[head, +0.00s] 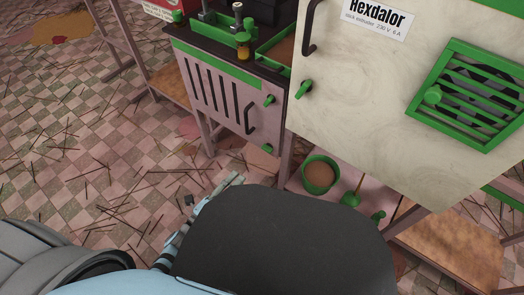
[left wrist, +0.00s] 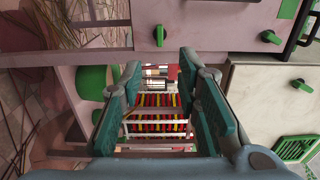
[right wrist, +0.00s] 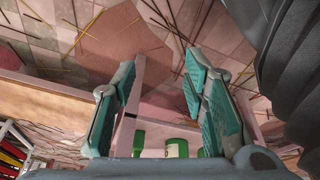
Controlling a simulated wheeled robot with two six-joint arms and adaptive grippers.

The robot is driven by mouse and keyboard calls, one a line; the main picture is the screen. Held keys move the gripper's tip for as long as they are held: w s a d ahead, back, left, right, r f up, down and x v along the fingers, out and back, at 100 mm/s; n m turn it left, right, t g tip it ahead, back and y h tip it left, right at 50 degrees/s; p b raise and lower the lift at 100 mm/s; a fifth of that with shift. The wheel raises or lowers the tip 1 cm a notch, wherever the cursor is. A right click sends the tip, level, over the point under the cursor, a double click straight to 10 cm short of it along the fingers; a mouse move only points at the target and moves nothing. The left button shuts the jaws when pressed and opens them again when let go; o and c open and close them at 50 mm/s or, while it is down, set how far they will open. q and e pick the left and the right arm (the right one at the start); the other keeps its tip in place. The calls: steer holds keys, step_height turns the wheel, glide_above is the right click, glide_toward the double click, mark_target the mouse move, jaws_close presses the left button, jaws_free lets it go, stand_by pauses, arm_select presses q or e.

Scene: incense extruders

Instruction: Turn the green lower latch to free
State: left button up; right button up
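The green lower latch (head: 267,149) is at the bottom right of the slatted cabinet door (head: 215,95). In the left wrist view, which is turned sideways, the latch (left wrist: 159,35) shows just beyond the fingertips, on the pinkish panel. A second green latch (head: 269,100) sits higher on the same cabinet; it also shows in the left wrist view (left wrist: 270,38). My left gripper (head: 234,179) is open and empty, in front of and below the lower latch, apart from it. My right gripper (right wrist: 159,64) is open and empty, over the floor and a pinkish frame; the head view does not show it.
The cream Hexdalor cabinet (head: 350,100) stands to the right, with its own green latch (head: 303,91) and a green grille (head: 470,95). A green bucket (head: 319,175) is on the low shelf below it. A black handle (head: 250,118) projects near the latches. Sticks litter the checkered floor.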

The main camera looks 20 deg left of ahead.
arm_select(q)
steer(key=b, duration=0.2)
glide_toward(267, 149)
steer(key=w, duration=0.1)
steer(key=b+x, duration=0.1)
steer(key=x, duration=0.6)
steer(key=shift+f+b, duration=0.3)
steer(key=shift+b, duration=0.05)
arm_select(e)
step_height(267, 149, up, 8)
steer(key=shift+a+n+g, duration=0.3)
steer(key=shift+a+n, duration=0.1)
steer(key=shift+a, duration=0.05)
arm_select(q)
steer(key=shift+c, duration=0.6)
arm_select(e)
steer(key=shift+r, duration=0.1)
arm_select(q)
jaws_close()
